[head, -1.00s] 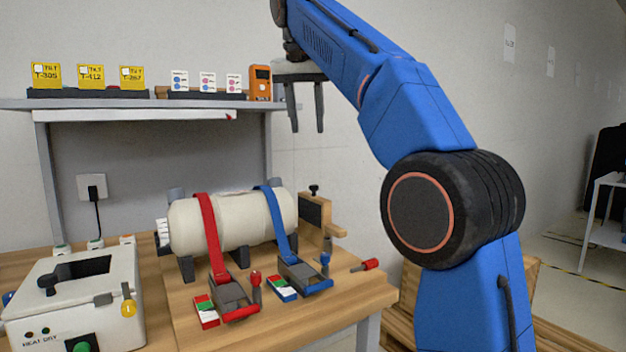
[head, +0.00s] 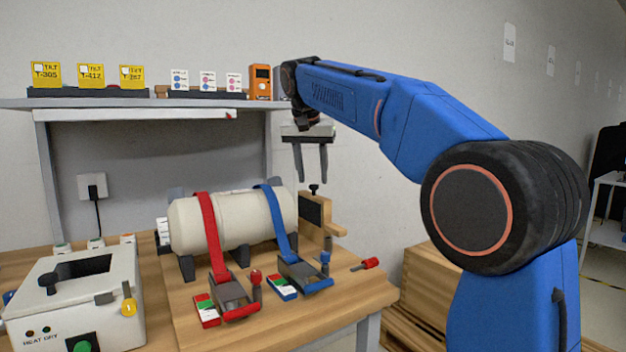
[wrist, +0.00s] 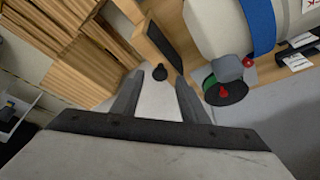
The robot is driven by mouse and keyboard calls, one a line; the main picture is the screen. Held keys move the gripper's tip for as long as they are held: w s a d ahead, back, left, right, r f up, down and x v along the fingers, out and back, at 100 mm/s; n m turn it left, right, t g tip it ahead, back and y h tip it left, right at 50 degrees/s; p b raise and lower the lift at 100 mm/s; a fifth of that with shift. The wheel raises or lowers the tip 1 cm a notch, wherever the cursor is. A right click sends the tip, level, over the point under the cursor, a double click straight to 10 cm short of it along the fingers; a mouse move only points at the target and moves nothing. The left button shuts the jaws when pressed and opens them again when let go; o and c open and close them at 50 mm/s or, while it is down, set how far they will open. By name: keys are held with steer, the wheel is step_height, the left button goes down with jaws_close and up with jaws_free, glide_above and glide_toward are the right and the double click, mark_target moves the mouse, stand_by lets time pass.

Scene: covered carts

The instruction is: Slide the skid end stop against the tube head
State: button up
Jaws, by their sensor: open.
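The skid end stop is a wooden block (head: 327,228) with a dark pad facing the tube and a black knob (head: 314,189) on top. It stands at the right end of the cream tube (head: 235,222). The wrist view shows the end stop (wrist: 140,27) with its dark pad (wrist: 166,45) and a gap of bare wood between pad and tube head (wrist: 215,22). My gripper (head: 311,178) is open, pointing down just above the knob. In the wrist view the knob (wrist: 160,72) shows between the fingertips (wrist: 158,79); they do not grip it.
A red strap (head: 212,235) and a blue strap (head: 277,220) cross the tube, with ratchets in front. A shelf (head: 130,105) with cards and an orange device (head: 260,82) is behind. A white box (head: 75,300) stands at left. Wooden pallets (head: 430,290) lie right of the bench.

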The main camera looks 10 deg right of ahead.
steer(key=shift+x, duration=0.95)
jaws_close()
steer(key=a, duration=0.1)
steer(key=s+a, duration=0.1)
steer(key=shift+a, duration=0.35)
jaws_free()
steer(key=v, duration=1.7)
steer(key=shift+r, duration=0.15)
